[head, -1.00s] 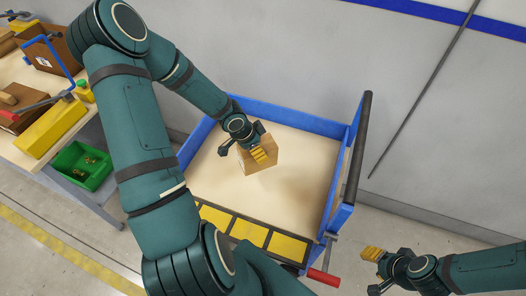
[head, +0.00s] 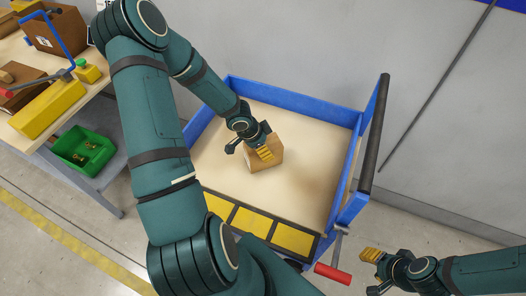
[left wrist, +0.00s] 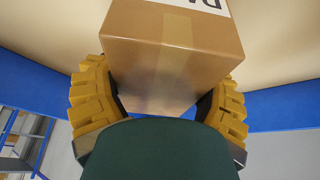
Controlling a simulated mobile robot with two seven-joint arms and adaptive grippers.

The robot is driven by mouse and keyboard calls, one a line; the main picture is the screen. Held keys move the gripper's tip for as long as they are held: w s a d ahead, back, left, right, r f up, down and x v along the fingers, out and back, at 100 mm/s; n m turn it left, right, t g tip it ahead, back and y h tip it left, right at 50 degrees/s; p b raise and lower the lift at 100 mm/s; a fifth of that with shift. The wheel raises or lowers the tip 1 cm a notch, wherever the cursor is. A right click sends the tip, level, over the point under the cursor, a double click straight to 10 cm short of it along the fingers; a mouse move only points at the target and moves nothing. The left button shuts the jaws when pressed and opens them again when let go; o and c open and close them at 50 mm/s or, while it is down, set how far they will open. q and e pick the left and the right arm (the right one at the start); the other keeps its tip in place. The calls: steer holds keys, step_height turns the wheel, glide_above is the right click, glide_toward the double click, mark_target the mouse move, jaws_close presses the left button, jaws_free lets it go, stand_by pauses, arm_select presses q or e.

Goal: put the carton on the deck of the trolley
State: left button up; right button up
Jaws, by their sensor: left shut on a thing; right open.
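The carton (head: 270,158) is a small brown box over the trolley's deck (head: 305,165), a pale board with blue side walls. My left gripper (head: 256,150) is shut on the carton. In the left wrist view the carton (left wrist: 175,60) sits between the yellow ridged fingers of the left gripper (left wrist: 158,100), with tape and part of a white label showing. I cannot tell whether the carton's underside touches the deck. My right gripper (head: 374,271) is open and empty, to the right of the trolley and outside it.
A workbench (head: 85,100) with brown boxes and a yellow block (head: 48,107) stands at the left. A green bin (head: 85,150) is on its lower shelf. The trolley has a dark upright handle bar (head: 375,135) at its right. Deck around the carton is bare.

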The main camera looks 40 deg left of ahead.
arm_select(q)
steer(key=shift+f, duration=0.35)
steer(key=shift+r, duration=0.1)
steer(key=o, duration=1.2)
steer(key=p+v, duration=0.8)
steer(key=v, duration=0.2)
steer(key=shift+s+r+p, duration=0.15)
steer(key=shift+r+p, duration=0.15)
steer(key=shift+r, duration=0.05)
steer(key=shift+s+a+r+p, duration=0.2)
steer(key=shift+s+r+p, duration=0.05)
steer(key=shift+r+p, duration=0.25)
steer(key=shift+s, duration=0.1)
